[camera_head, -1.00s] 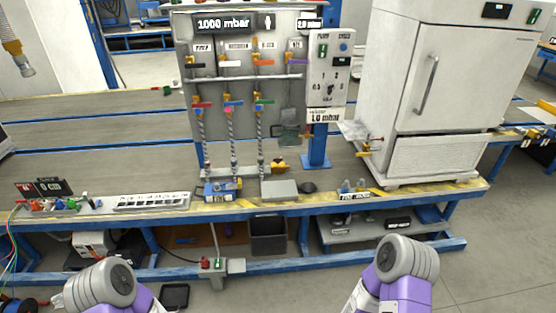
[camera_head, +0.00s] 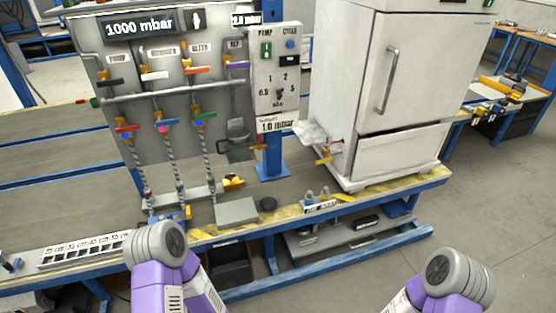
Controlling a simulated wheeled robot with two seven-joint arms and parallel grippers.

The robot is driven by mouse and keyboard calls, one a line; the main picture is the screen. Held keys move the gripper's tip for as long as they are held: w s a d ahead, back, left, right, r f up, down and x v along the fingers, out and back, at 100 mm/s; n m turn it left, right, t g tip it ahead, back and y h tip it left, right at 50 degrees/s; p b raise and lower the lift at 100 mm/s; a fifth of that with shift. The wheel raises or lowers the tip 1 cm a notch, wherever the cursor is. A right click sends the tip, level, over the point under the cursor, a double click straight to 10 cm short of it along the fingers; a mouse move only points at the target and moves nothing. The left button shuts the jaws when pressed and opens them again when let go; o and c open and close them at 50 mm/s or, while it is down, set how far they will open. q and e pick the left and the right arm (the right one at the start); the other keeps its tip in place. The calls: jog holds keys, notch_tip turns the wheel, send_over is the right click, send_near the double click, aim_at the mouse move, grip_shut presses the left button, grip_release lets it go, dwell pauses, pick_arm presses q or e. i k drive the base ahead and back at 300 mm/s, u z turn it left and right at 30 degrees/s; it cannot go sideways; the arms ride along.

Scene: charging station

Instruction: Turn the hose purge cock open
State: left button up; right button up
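The valve panel (camera_head: 140,80) stands at the back of the bench on the left, under a "1000 mbar" display (camera_head: 139,27). Its upper row has black, white (camera_head: 158,75), orange (camera_head: 197,69) and purple (camera_head: 237,65) handles. Its lower row has red (camera_head: 127,128), blue (camera_head: 166,126) and green (camera_head: 204,115) handles above braided hoses (camera_head: 180,165). A yellow fitting (camera_head: 233,183) sits at the panel's foot. I cannot tell which is the hose purge cock; the small labels are unreadable. Both my grippers are outside the view; only my purple and grey arm links show at the bottom.
A control box (camera_head: 275,75) stands right of the panel, then a white cabinet (camera_head: 365,90) with a small orange-handled valve (camera_head: 327,160) on its left side.

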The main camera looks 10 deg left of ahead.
aim_at(231, 176)
jog(key=u, duration=0.15)
jog(key=i, duration=1.15)
jog(key=u, duration=1.1)
jog(key=i, duration=0.4)
jog(key=u, duration=0.45)
